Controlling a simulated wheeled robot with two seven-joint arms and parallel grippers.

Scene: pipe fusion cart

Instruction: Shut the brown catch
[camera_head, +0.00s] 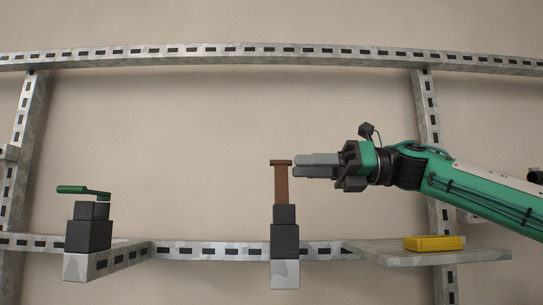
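The brown catch (281,185) stands upright on a dark block in the middle of the view, with a short crosspiece at its top. The block (284,240) sits on the end of a grey metal bar. My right gripper (296,165) comes in from the right, with its grey fingers lying together, shut and with nothing seen between them. Its fingertips are just right of the upper part of the brown catch. I cannot tell whether they touch it. My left gripper is not in view.
A green catch (84,190) lies flat on a similar dark block (88,233) at the left. A yellow box (434,243) lies on a grey shelf (400,255) at the right, below my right arm. Slotted metal rails (200,53) frame the wall. The space between the two catches is clear.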

